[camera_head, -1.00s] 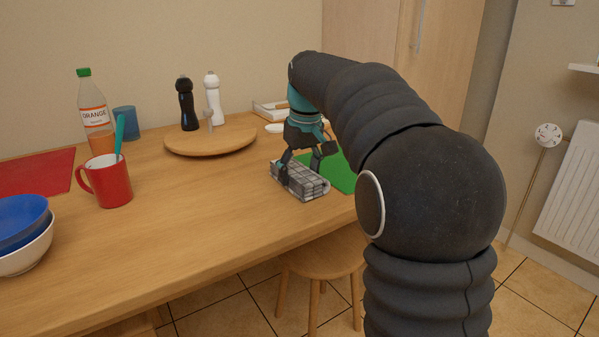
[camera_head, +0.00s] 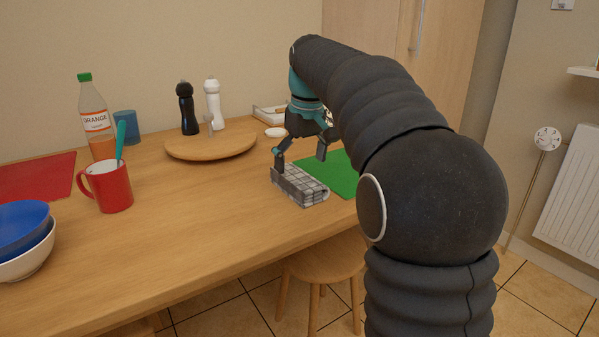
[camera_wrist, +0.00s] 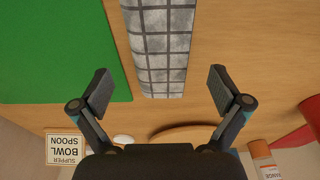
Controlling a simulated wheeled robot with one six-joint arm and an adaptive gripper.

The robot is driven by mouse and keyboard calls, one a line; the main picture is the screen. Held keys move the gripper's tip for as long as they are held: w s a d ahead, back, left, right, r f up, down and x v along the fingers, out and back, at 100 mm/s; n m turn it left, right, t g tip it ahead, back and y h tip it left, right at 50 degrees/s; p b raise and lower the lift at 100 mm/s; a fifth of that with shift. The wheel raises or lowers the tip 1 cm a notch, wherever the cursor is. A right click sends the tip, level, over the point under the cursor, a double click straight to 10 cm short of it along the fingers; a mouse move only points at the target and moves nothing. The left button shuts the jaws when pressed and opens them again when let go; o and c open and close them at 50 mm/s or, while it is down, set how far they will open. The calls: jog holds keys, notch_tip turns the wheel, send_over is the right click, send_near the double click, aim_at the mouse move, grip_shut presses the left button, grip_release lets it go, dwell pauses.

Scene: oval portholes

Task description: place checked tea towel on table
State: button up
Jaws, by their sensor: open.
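The checked tea towel (camera_head: 300,186), grey with dark lines and folded into a block, lies on the wooden table (camera_head: 200,228) beside the green mat. It also shows in the wrist view (camera_wrist: 160,50), between the lines of the two fingers and beyond their tips. My gripper (camera_head: 299,160) is open just above the towel, its fingers spread. In the wrist view my gripper (camera_wrist: 161,90) shows a wide gap with nothing held in it. The towel rests on the tabletop, apart from the fingers in the wrist view.
A green mat (camera_head: 337,174) lies right of the towel. A red mug (camera_head: 107,187), a bottle (camera_head: 96,121) and stacked bowls (camera_head: 24,235) are at left. The table's middle is clear.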

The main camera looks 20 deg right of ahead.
aim_at(304, 180)
notch_tip(304, 180, up, 8)
jog(key=s+p, duration=0.1)
jog(key=shift+d, duration=0.2)
jog(key=shift+s, duration=0.15)
jog(key=s+a+f+m+t, duration=0.1)
jog(key=s+f+t, duration=0.1)
jog(key=s+f, duration=0.8)
jog(key=s+a+f+m+t, duration=0.1)
jog(key=s+f+m, duration=0.1)
jog(key=s+f, duration=0.8)
jog(key=s, duration=0.8)
jog(key=shift+s+a+m+t+h, duration=0.2)
jog(key=shift+a+m+t+h, duration=0.1)
jog(key=shift+a+t, duration=0.1)
